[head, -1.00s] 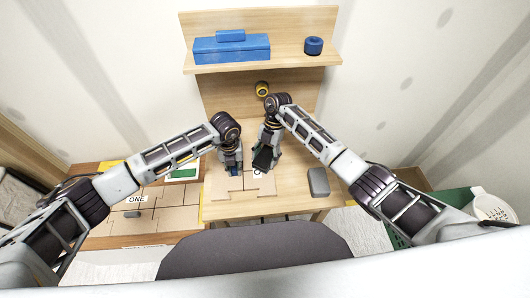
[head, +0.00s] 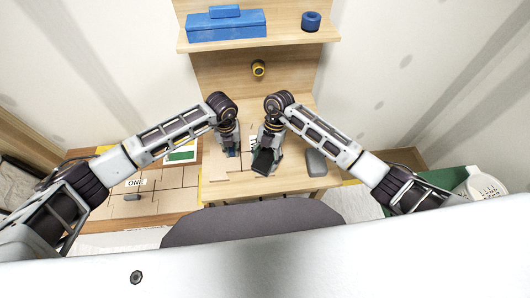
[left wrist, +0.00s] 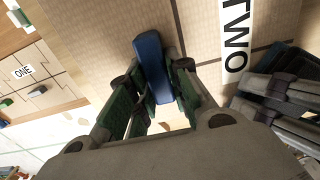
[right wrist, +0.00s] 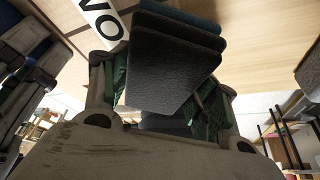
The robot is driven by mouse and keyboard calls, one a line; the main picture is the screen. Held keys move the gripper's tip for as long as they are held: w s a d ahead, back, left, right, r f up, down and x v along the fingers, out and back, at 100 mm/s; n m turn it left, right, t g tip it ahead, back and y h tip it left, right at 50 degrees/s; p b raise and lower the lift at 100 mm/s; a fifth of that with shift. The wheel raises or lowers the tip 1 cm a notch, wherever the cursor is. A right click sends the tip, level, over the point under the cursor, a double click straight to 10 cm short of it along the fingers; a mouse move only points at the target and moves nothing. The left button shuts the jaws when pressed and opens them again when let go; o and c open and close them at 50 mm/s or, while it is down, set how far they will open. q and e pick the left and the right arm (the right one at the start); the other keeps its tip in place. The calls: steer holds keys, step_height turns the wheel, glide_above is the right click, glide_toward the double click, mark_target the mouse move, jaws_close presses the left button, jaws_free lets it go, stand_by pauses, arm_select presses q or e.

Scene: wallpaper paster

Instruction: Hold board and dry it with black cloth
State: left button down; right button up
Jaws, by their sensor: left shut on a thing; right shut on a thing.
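The tan board (head: 217,168) lies on the wooden table, partly hidden by my arms. Its white label reading TWO (left wrist: 238,38) shows in the left wrist view. My left gripper (head: 231,150) is shut on a blue block-like handle (left wrist: 152,68) over the board. My right gripper (head: 266,160) is beside it, to the right, shut on the black cloth (right wrist: 165,62). The cloth is folded in layers and hangs over the board near the label. Whether the cloth touches the board is hard to tell.
A grey block (head: 316,162) lies on the table right of my right gripper. A lower surface at left holds tan pieces, with a label ONE (head: 136,182). A yellow roll (head: 258,68) stands at the back. A blue box (head: 226,27) and a blue roll (head: 311,21) are on the shelf.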

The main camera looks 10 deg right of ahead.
step_height(320, 180, up, 8)
steer(key=shift+s+r, duration=0.1)
steer(key=o, duration=0.6)
steer(key=c, duration=0.5)
arm_select(q)
steer(key=c, duration=1.3)
jaws_free()
steer(key=shift+o, duration=0.2)
step_height(320, 180, up, 12)
steer(key=shift+f, duration=0.1)
